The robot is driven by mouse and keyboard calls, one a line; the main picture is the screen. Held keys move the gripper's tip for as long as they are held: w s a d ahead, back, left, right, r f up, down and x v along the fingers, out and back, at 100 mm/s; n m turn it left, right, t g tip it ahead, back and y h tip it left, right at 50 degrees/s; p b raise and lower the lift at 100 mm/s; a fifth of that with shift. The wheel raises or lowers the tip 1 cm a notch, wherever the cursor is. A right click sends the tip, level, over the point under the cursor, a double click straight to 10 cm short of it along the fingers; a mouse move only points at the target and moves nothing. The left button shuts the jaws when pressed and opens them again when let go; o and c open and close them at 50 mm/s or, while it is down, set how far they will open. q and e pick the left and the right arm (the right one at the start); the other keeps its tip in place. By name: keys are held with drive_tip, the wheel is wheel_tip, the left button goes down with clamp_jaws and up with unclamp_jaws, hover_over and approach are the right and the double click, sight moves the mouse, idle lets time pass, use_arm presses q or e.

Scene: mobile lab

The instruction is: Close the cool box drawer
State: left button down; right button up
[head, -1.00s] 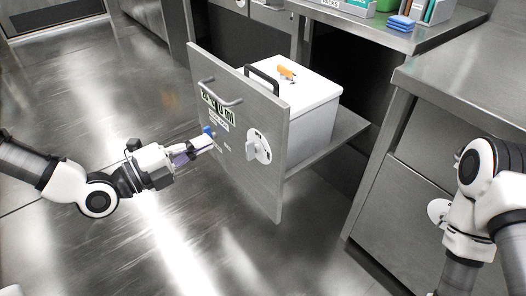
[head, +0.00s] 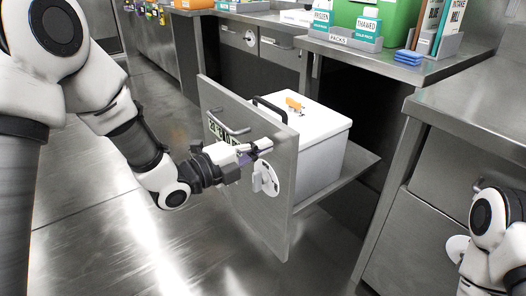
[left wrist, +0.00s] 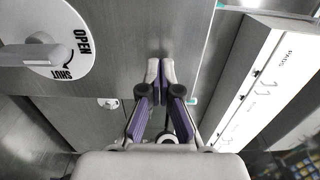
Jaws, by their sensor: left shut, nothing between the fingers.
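The cool box drawer (head: 278,222) stands pulled out from under the counter, its steel front facing left. A bar handle (head: 230,124) sits near its top, and a white round dial (head: 265,180) is lower on the front. The white cool box (head: 318,140) with a black handle and an orange item on its lid sits in the drawer. My left gripper (head: 262,147) is shut and empty at the drawer front, above the dial; contact is unclear. In the left wrist view its fingertips (left wrist: 160,68) are together before the steel panel, with the OPEN/SHUT dial (left wrist: 45,40) at upper left.
The counter (head: 400,66) above holds a blue stack (head: 408,57), a green bin (head: 362,14) and labelled holders. A steel cabinet (head: 408,225) stands to the right of the drawer. The floor (head: 110,235) left of the drawer is clear.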

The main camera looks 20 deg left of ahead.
use_arm(q)
drive_tip(key=shift+w+d, duration=0.2)
drive_tip(key=shift+w, duration=0.05)
drive_tip(key=shift+w+d, duration=0.1)
